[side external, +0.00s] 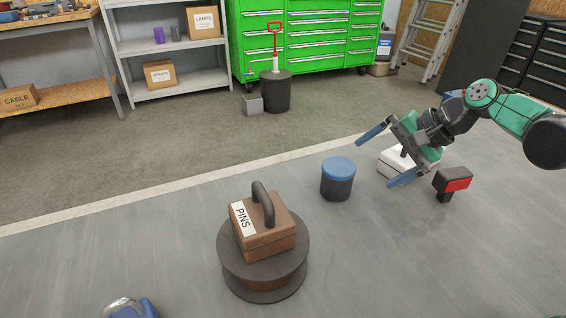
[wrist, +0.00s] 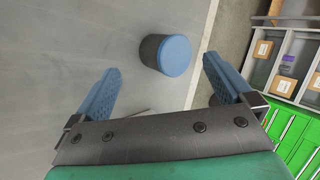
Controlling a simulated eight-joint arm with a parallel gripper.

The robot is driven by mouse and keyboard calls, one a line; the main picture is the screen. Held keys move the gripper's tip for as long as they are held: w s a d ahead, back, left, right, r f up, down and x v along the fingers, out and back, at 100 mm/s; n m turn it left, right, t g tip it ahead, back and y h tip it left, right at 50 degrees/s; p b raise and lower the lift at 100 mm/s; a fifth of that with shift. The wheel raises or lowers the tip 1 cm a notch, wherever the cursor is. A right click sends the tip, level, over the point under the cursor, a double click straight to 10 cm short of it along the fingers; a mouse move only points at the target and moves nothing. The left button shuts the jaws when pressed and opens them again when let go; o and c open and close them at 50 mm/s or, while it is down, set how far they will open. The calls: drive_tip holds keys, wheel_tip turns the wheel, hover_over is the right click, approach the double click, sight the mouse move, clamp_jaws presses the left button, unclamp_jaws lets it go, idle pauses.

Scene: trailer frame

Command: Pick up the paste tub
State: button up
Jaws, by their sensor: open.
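The paste tub is most likely the short dark cylinder with a blue lid (side external: 338,180), upright on the grey floor panel right of centre in the side external view. In the wrist view the tub (wrist: 172,55) lies beyond the fingertips, between their lines and nearer the right finger. My gripper (side external: 381,157) is at the right in the side external view, with its blue fingers spread wide. It is empty and apart from the tub, to the tub's right. Both fingers of my gripper also show in the wrist view (wrist: 162,75). No label on the tub is visible.
A brown PINS box with a handle (side external: 270,236) sits on a dark round spool (side external: 262,285), left of the tub. A white object (side external: 396,164) is partly hidden behind my gripper. A black and red object (side external: 453,184) stands right of it.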

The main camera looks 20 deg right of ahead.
sight(344, 167)
drive_tip(key=w+f+m+y, duration=0.1)
drive_tip(key=m, duration=0.2)
drive_tip(key=w+d+f+m+t+y, duration=0.1)
drive_tip(key=w+f+m+y, duration=0.1)
drive_tip(key=m, duration=0.2)
drive_tip(key=w+d+f+m+y, duration=0.1)
drive_tip(key=w+m+y, duration=0.1)
drive_tip(key=m, duration=0.2)
drive_tip(key=shift+w+f, duration=0.25)
drive_tip(key=shift+f, duration=0.1)
drive_tip(key=shift+w+d+f+m+t+y, duration=0.15)
drive_tip(key=shift+f+m+t+y, duration=0.3)
drive_tip(key=shift+m, duration=0.45)
drive_tip(key=shift+f, duration=0.1)
drive_tip(key=shift+x, duration=2.75)
drive_tip(key=c, duration=1.2)
